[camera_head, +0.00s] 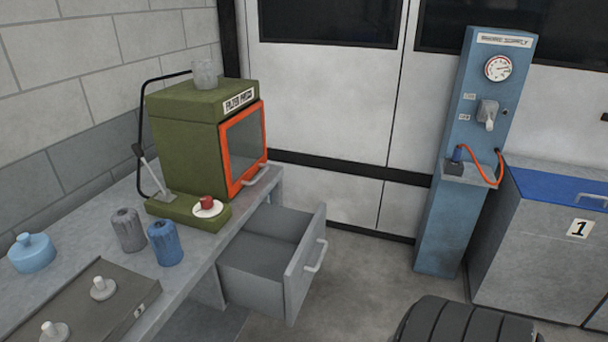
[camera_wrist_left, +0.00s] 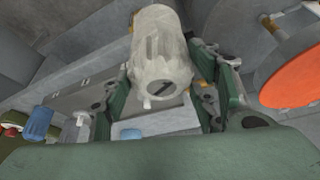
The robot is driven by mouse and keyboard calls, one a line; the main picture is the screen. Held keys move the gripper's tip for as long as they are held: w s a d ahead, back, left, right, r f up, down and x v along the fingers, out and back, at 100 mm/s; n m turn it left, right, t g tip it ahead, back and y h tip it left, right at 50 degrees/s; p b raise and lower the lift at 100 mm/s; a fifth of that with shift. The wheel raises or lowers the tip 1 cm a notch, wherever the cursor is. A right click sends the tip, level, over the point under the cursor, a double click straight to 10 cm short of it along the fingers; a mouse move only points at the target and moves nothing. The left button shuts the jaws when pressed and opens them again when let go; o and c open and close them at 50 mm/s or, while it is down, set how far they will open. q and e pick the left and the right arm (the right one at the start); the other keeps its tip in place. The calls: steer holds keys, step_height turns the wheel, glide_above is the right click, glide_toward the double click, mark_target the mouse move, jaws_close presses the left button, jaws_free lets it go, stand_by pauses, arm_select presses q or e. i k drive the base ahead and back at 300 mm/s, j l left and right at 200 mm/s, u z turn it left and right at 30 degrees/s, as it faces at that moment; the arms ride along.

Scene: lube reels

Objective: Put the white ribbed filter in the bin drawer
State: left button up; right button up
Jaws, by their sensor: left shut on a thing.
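The white ribbed filter (camera_wrist_left: 160,62) is a pale, worn cylinder with a dark mark near its near end. In the left wrist view my left gripper (camera_wrist_left: 165,75) has its green fingers on both sides of it and is shut on it. The head view does not show this gripper. The bin drawer (camera_head: 302,265) is the grey drawer under the bench in the head view. It is pulled open, and the part of its inside that shows looks empty. My right gripper is in neither view.
On the bench stand a green press (camera_head: 185,140) with an orange-framed door, a grey ribbed filter (camera_head: 128,230), a blue ribbed filter (camera_head: 165,242) and a blue can (camera_head: 32,253). A pale cylinder (camera_head: 204,74) tops the press. A tire (camera_head: 465,322) stands at the front right.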

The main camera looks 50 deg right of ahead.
mark_target(280, 275)
steer(key=i+l+z, duration=0.1)
steer(key=l+z, duration=0.2)
steer(key=i+l+z, duration=0.25)
steer(key=l, duration=0.25)
steer(key=i+l+z, duration=0.15)
steer(key=l+z, duration=0.15)
steer(key=i+l+z, duration=0.3)
steer(key=i+l, duration=0.3)
steer(key=l, duration=0.2)
